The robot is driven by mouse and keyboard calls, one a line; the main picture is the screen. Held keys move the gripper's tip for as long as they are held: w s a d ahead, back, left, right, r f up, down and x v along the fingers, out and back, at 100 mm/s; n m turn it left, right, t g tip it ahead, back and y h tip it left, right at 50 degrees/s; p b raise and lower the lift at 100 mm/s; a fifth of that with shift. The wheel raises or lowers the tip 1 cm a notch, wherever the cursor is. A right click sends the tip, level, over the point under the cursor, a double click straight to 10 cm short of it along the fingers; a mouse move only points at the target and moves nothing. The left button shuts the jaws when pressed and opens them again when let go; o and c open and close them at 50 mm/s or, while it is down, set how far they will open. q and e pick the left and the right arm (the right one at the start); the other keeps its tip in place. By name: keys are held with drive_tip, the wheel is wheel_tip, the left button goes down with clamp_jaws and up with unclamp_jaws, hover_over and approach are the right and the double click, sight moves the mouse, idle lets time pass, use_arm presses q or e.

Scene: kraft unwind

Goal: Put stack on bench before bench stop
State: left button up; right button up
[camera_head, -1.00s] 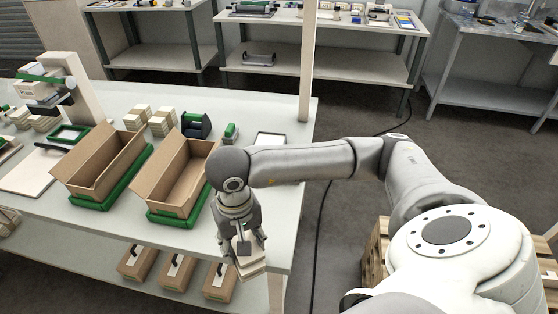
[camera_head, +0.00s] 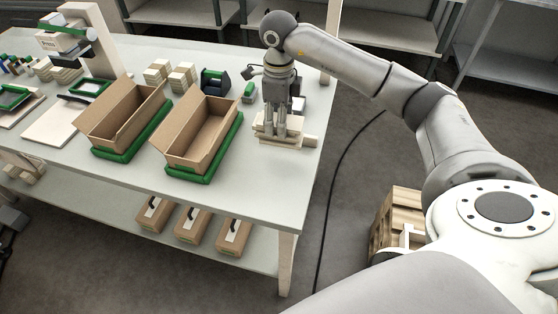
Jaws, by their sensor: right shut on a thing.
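My right gripper (camera_head: 279,125) points down over the right end of the bench (camera_head: 262,188). It is shut on a stack (camera_head: 265,137) of pale, flat pieces. The stack is at or just above the bench top; I cannot tell whether it touches. A low pale strip (camera_head: 308,142) shows at the stack's right side and may be the bench stop; the gripper and stack partly hide this area. My left gripper is not in view.
Two open cardboard boxes (camera_head: 205,158) sit in green trays left of the stack. Behind are small pale stacks (camera_head: 183,77), a dark green-edged holder (camera_head: 215,80) and a small green item (camera_head: 249,92). The bench front right is clear. A post rises at the back right.

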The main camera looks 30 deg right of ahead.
drive_tip(key=shift+d+f, duration=0.1)
drive_tip(key=shift+f, duration=0.2)
drive_tip(key=shift+m, duration=0.3)
wheel_tip(320, 180, down, 5)
drive_tip(key=shift+w+f+p, duration=0.1)
drive_tip(key=shift+p, duration=0.75)
wheel_tip(320, 180, down, 4)
drive_tip(key=shift+f+p, duration=0.1)
drive_tip(key=shift+p, duration=0.45)
drive_tip(key=shift+f, duration=0.1)
drive_tip(key=o, duration=1.1)
wheel_tip(320, 180, up, 11)
drive_tip(key=b, duration=0.3)
drive_tip(key=shift+r+b, duration=0.3)
drive_tip(key=shift+r, duration=0.4)
